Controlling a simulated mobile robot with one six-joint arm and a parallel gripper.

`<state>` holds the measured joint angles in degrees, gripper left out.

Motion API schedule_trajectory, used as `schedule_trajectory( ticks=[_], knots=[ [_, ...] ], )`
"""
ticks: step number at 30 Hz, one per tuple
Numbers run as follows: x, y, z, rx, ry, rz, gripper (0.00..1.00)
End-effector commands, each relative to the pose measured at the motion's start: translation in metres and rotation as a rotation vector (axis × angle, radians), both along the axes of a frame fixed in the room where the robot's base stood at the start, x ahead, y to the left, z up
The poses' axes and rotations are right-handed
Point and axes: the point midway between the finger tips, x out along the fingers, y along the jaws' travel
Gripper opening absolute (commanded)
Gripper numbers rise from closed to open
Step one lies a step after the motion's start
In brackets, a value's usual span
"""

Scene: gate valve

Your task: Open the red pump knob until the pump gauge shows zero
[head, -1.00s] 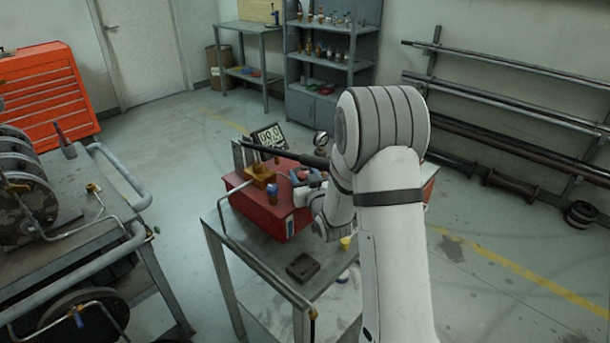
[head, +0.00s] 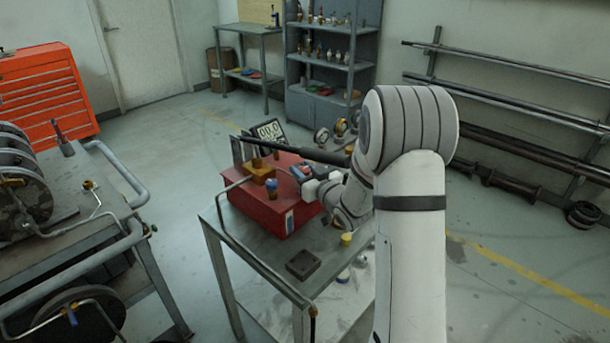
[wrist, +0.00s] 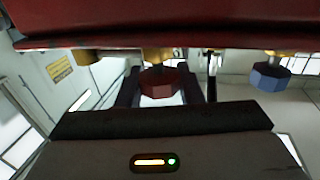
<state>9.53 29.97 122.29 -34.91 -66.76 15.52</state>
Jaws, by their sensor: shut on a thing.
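The red pump (head: 262,212) is a box on a metal table. Its gauge (head: 268,130) is a tilted display behind it; the digits look like zeros but are too small to read surely. My gripper (head: 304,173) is at the pump's right side, with the black bar passing above it. In the wrist view, the red knob (wrist: 163,84) sits between the two dark fingers of my gripper (wrist: 163,95), which is shut on it. A blue knob (wrist: 270,77) hangs to the right there, clear of the fingers; a blue knob also shows on the pump's front (head: 270,187).
The metal table (head: 262,262) holds a small dark block (head: 302,264) and a yellow-capped item (head: 346,239). A cart with reels (head: 62,235) stands at left. Shelves (head: 330,60) and pipe racks line the walls. Open floor lies between.

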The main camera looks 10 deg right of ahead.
Motion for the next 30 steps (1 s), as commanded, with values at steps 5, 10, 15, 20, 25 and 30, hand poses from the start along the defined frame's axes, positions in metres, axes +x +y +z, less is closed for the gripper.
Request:
schedule_trajectory(
  ticks=[5,10,15,20,25,30],
  knots=[
    [0.0002,-0.0006,0.0016,-0.002,-0.002,0.032,0.11],
    [0.0001,-0.0006,0.0019,-0.002,-0.002,0.033,0.11],
    [0.0002,-0.0008,0.0019,-0.002,-0.002,0.032,0.39],
    [0.0000,-0.0009,0.0013,-0.002,-0.001,0.031,0.52],
    [-0.0001,-0.0008,0.0008,-0.001,0.000,0.031,0.55],
    [-0.0047,-0.0035,0.0005,-0.001,0.000,0.030,0.55]
  ],
)
